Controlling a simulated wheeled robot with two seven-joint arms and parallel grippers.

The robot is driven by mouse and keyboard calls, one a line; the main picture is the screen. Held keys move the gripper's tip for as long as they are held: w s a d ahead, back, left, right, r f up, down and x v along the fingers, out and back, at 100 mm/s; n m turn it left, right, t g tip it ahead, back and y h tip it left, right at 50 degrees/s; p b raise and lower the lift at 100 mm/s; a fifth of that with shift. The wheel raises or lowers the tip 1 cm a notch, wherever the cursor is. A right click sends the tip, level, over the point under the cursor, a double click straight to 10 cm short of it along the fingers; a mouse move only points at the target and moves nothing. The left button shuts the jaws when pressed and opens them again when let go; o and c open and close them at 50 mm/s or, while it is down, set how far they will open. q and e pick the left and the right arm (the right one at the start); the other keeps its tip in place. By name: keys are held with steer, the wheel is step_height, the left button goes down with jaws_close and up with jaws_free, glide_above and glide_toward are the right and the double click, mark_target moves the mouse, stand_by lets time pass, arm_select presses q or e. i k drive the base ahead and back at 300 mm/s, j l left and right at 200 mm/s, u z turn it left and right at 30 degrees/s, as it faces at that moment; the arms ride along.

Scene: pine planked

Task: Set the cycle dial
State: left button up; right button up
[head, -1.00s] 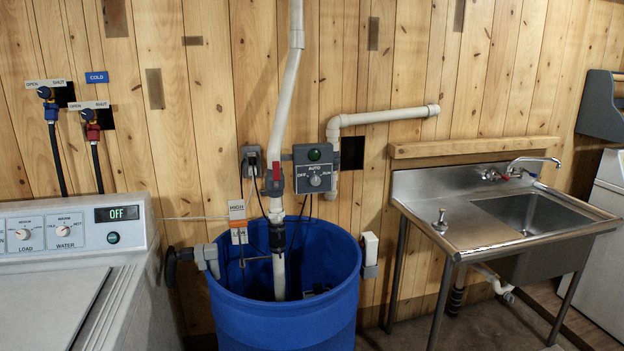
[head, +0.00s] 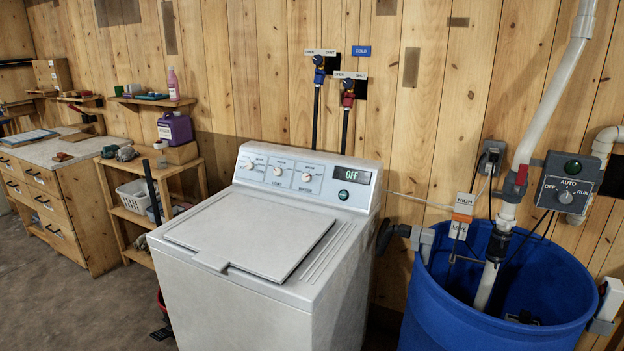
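The white washing machine (head: 250,250) stands against the plank wall in the middle of the head view, its lid down. Its control panel (head: 300,181) has three dials in a row: a left dial (head: 248,165), a middle dial (head: 277,171) and a right dial (head: 306,177). The left one is likely the cycle dial, but its label is too small to read. The display (head: 352,175) reads OFF, with a round green button (head: 343,195) below it. Neither of my grippers shows.
A blue barrel (head: 420,310) with pipes and a control box (head: 570,182) stands close on the right. A wooden shelf unit (head: 128,215) with a purple jug (head: 175,129) and a drawer bench (head: 75,195) are on the left. Bare floor (head: 60,300) lies at front left.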

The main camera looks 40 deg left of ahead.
mark_target(250, 166)
steer(key=u, duration=1.65)
